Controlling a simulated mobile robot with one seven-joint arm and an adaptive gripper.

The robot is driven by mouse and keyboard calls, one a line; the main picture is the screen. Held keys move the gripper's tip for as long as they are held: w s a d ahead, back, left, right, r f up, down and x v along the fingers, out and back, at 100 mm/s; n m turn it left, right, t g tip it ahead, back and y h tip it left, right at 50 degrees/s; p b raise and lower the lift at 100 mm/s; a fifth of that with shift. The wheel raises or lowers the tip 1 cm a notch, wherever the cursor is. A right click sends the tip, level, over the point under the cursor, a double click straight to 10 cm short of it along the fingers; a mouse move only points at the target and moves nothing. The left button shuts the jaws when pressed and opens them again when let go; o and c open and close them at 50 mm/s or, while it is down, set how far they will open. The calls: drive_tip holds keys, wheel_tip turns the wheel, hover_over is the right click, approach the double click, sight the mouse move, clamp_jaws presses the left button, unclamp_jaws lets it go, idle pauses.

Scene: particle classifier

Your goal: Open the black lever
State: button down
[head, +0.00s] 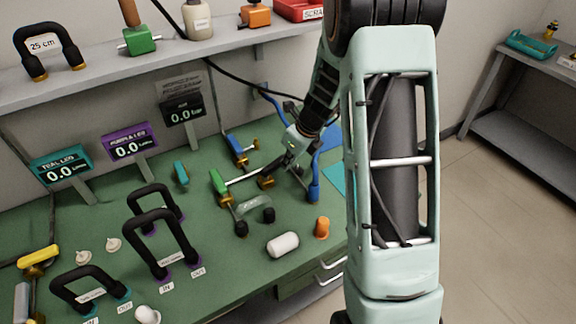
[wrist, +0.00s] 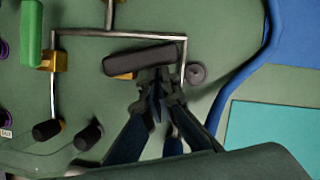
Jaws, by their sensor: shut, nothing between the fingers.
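The black lever (wrist: 142,58) is a thick dark handle on a brass valve (wrist: 124,74) in a thin metal pipe line. It lies nearly level in the wrist view, along the pipe. My gripper (wrist: 163,78) is shut and empty, with its fingertips at the lower edge of the lever's right half. They look close to it or touching; I cannot tell which. In the head view my gripper (head: 286,163) is over the pipe line near the brass valve (head: 266,183), and the lever is hard to make out there.
A green lever (wrist: 31,32) stands left on the same piping, with black knobs (wrist: 47,130) below it. A blue hose (wrist: 245,72) runs on the right.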

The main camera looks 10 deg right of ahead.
sight(279, 157)
drive_tip(key=w+n, duration=0.1)
drive_tip(key=n, duration=0.1)
drive_tip(key=w+n+g, duration=0.1)
drive_tip(key=shift+w+a+n+y+p, duration=0.15)
drive_tip(key=shift+a+n+y+p, duration=0.05)
drive_tip(key=shift+n+y+p, duration=0.2)
drive_tip(key=w+n, duration=0.1)
drive_tip(key=a+n+g, duration=0.1)
drive_tip(key=n, duration=0.1)
drive_tip(key=shift+w+a+n+y+p, duration=0.1)
drive_tip(key=shift+w+n+y+p, duration=0.2)
drive_tip(key=shift+w+p, duration=0.1)
drive_tip(key=n, duration=0.1)
drive_tip(key=w+a+n+g, duration=0.1)
drive_tip(key=n, duration=0.1)
drive_tip(key=a+n+g, duration=0.1)
drive_tip(key=n, duration=0.1)
drive_tip(key=shift+w+a+p, duration=0.15)
drive_tip(key=shift+w+p, duration=0.15)
drive_tip(key=shift+p, duration=0.05)
drive_tip(key=shift+w+a+n, duration=0.1)
drive_tip(key=shift+a+n, duration=0.25)
drive_tip(key=shift+n, duration=0.05)
drive_tip(key=shift+a, duration=0.3)
